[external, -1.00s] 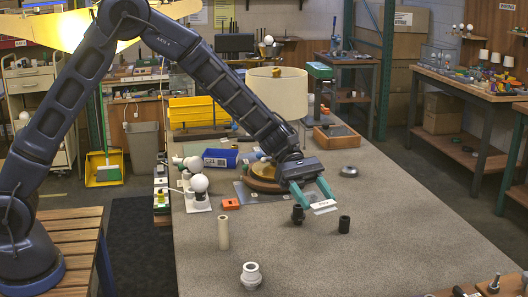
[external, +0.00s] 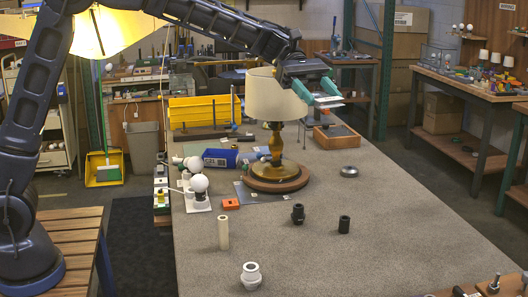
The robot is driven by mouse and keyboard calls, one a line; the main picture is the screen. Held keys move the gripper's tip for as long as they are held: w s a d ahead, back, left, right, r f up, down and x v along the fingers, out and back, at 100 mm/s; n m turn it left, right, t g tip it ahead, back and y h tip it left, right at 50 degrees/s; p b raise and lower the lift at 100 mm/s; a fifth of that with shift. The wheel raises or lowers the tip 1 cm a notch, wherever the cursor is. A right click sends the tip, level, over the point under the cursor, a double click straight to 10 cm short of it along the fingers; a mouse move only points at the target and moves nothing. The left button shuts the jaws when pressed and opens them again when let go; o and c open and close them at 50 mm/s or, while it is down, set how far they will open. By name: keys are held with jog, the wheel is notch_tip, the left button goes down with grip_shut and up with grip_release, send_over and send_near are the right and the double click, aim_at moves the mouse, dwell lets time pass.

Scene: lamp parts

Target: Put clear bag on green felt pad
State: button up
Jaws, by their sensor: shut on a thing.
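My gripper (external: 316,92) has teal fingers and is raised high above the table, to the right of the lamp shade. It is shut on a small flat pale piece with a white strip, which looks like the clear bag (external: 329,102). The bag's clear part is too small to make out. A dull grey-green flat sheet (external: 246,194) lies partly under the lamp's round wooden base; I cannot tell whether it is the green felt pad.
The lamp (external: 277,100) stands mid-table. Black cylinders (external: 298,214), a beige tube (external: 223,232) and a white fitting (external: 251,275) stand in front.

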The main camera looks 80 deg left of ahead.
jog(key=shift+w+a+r, duration=0.1)
jog(key=shift+a+r, duration=0.2)
jog(key=shift+r, duration=0.3)
jog(key=shift+w+a+r, duration=0.1)
jog(key=shift+a+r, duration=0.15)
jog(key=shift+r, duration=0.3)
jog(key=w+a+n+t+y, duration=0.2)
jog(key=a+n+t+y, duration=0.25)
jog(key=a, duration=1.75)
jog(key=w+a+n+t+y, duration=0.35)
jog(key=a+n, duration=0.25)
jog(key=a, duration=1.6)
jog(key=n+t+y, duration=0.1)
jog(key=n+y, duration=0.9)
send_over(201, 150)
notch_tip(201, 150, down, 25)
jog(key=shift+y, duration=0.3)
notch_tip(201, 150, down, 21)
jog(key=shift+w+a+f, duration=0.1)
jog(key=shift+f, duration=0.1)
jog(key=o, duration=1)
